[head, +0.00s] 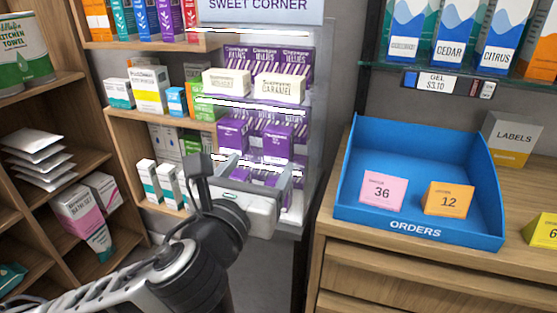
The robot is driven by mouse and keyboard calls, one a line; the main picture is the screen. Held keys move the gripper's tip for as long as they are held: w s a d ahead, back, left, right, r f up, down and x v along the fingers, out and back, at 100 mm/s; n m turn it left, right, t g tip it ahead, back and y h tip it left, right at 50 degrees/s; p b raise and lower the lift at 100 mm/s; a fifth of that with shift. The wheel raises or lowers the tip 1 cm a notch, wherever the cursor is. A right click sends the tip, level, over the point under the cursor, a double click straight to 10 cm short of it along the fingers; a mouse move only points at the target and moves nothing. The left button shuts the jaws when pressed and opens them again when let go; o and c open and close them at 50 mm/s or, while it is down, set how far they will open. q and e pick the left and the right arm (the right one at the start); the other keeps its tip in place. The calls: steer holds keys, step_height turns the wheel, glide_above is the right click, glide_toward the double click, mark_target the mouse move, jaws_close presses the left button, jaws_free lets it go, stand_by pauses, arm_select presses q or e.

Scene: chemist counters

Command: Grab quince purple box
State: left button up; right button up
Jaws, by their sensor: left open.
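Purple boxes stand on the lit shelves of the sweet corner rack in the middle of the head view. On the middle shelf are plain purple boxes with a pale label (270,141); a similar one is at their left (232,137). Striped purple boxes (283,66) stand on the upper shelf behind cream boxes. The small labels are too blurred to tell which reads quince. My left gripper (257,172) is open in front of the lower shelves, just below the plain purple boxes. It hides part of the lowest purple boxes. My right gripper is not in view.
Cream boxes (279,88) stand above. A wooden shelf with cartons (148,88) borders the rack at left.

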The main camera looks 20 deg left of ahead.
mark_target(275, 141)
arm_select(q)
steer(key=w, duration=0.5)
steer(key=shift+r+p, duration=0.1)
steer(key=shift+p, duration=0.2)
steer(key=shift+w, duration=3.2)
steer(key=c, duration=1)
